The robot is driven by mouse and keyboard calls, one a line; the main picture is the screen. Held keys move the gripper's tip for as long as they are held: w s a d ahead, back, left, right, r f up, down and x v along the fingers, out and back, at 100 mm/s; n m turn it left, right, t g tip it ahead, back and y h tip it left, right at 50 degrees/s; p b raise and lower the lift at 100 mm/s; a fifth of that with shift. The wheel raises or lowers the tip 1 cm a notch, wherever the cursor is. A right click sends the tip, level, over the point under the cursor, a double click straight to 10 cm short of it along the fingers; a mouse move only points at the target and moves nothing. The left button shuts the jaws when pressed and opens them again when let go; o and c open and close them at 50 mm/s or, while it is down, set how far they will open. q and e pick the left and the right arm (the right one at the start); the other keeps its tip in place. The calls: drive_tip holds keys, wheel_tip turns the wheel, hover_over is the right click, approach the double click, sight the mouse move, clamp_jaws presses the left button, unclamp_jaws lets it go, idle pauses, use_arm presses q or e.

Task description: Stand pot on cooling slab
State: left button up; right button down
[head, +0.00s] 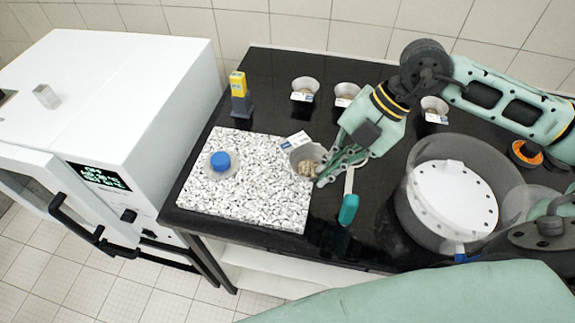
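The pot (305,159), a small clear-grey cup with brown grainy contents, is at the right edge of the cooling slab (258,200), a white slab with black speckles. My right gripper (319,170) reaches in from the right, its fingers at the pot's right side, and appears shut on it. Whether the pot's base touches the slab is hidden. A white and blue label card (295,140) shows just behind the pot. A cup with a blue lid (220,160) stands on the slab's left part. My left gripper is not in view.
Several similar cups, including one (305,87), stand at the back. A yellow and grey device (240,95) is behind the slab. A teal-handled tool (349,205) lies right of it, then a large round sieve shaker (452,198). A white oven (130,90) is left.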

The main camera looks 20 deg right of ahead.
drive_tip(key=w+a+f, duration=0.1)
drive_tip(key=w, duration=0.1)
drive_tip(key=w+a+f+p, duration=0.1)
drive_tip(key=w+f, duration=0.1)
drive_tip(key=w+a+f+p, duration=0.1)
drive_tip(key=w+a, duration=0.1)
drive_tip(key=shift+w+f, duration=0.15)
drive_tip(key=shift+w, duration=0.15)
drive_tip(key=shift+w+f, duration=0.15)
drive_tip(key=shift+f, duration=0.05)
wheel_tip(320, 180, down, 4)
drive_tip(key=shift+r+p, duration=0.15)
drive_tip(key=shift+p, duration=0.8)
drive_tip(key=shift+f, duration=0.3)
drive_tip(key=c, duration=2.3)
unclamp_jaws()
drive_tip(key=shift+o, duration=0.2)
